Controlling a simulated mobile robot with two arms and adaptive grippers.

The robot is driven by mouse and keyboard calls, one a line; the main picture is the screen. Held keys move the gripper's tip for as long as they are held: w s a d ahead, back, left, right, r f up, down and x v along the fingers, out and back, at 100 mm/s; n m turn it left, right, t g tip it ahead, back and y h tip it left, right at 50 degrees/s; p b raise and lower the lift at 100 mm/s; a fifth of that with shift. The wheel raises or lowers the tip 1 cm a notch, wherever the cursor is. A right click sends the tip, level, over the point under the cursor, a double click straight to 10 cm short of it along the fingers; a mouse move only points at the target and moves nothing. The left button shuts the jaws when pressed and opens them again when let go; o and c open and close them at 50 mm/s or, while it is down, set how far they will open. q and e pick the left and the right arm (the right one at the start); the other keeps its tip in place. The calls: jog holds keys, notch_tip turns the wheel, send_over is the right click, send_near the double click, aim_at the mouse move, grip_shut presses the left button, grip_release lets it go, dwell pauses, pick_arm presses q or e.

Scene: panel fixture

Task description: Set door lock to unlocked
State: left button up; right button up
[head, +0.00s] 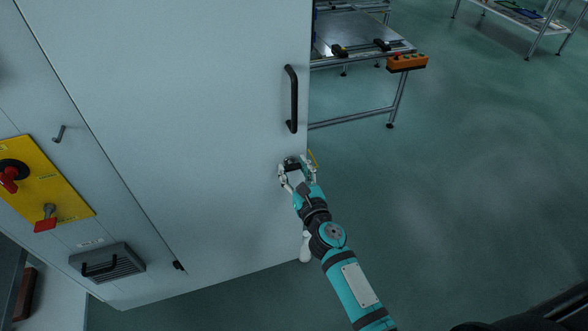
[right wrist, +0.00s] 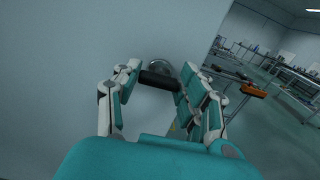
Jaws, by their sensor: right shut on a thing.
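The door lock is a dark bar-shaped knob (right wrist: 158,80) on a round metal base, on the pale cabinet door (head: 190,120) near its right edge. The bar lies about sideways in the right wrist view. In the head view the lock (head: 292,166) is small and partly hidden by my fingers, below the black door handle. My right gripper (head: 296,171) has its fingers on both sides of the bar and is shut on it; it also shows in the right wrist view (right wrist: 157,84). The lock's markings cannot be read. My left gripper is not in view.
A black vertical handle (head: 292,99) stands out above the lock. A yellow panel (head: 48,180) with red switches and a vent box (head: 107,263) are at the left. A metal table (head: 365,40) with an orange button box (head: 407,62) stands behind. The floor at right is clear.

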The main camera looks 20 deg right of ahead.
jog(key=shift+c, duration=0.5)
jog(key=shift+n, duration=0.4)
jog(key=n, duration=0.3)
jog(key=shift+a+n+p, duration=0.1)
jog(key=shift+n+p, duration=0.2)
jog(key=shift+n, duration=0.1)
jog(key=n, duration=0.4)
jog(key=shift+n+p, duration=0.3)
jog(key=shift+p, duration=0.1)
jog(key=n+p, duration=0.1)
jog(key=n, duration=0.4)
jog(key=shift+f, duration=0.1)
jog(key=shift+a+f+n+p, duration=0.1)
jog(key=shift+n+p, duration=0.4)
jog(key=shift+n, duration=1.3)
